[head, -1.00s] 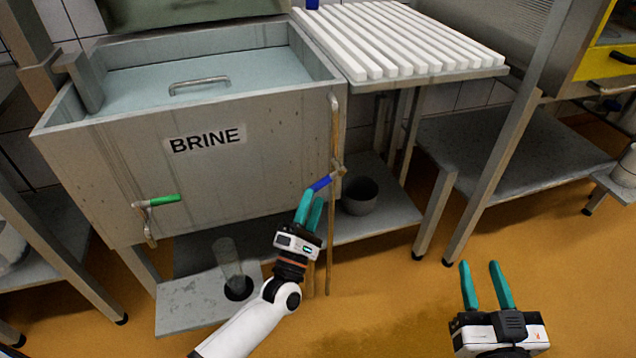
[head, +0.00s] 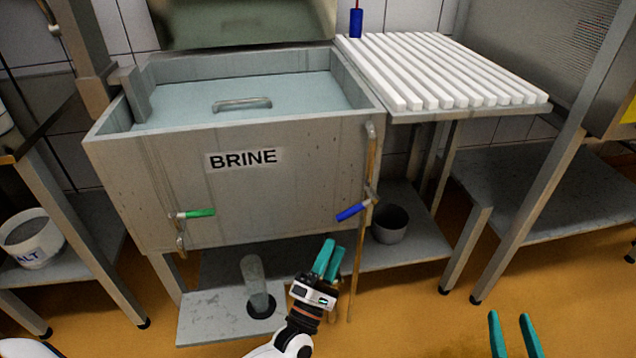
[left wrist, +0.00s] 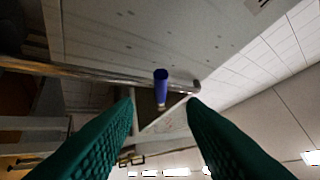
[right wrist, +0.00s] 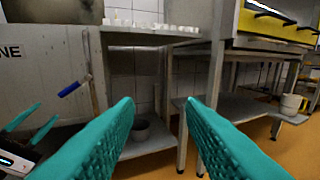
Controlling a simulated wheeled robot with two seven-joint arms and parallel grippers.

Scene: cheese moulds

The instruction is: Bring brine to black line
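The grey brine vat (head: 150,210), labelled BRINE, holds pale blue liquid (head: 300,92). A green-handled valve (head: 200,213) sits low on its front left. A blue-handled valve (head: 352,211) is at its right on a brown vertical pipe; the blue handle also shows in the left wrist view (left wrist: 161,88) and right wrist view (right wrist: 70,89). A clear cylinder (head: 256,275) stands on a low shelf below the vat. I cannot make out a black line. My left gripper (head: 330,258) is open and empty below the blue handle. My right gripper (head: 511,328) is open and empty at the lower right.
A white slatted rack (head: 440,70) adjoins the vat's right side. A grey pot (head: 391,224) stands on the shelf beneath. A salt bucket (head: 30,240) is at the far left. Table legs flank the vat; orange floor (head: 420,320) is free in front.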

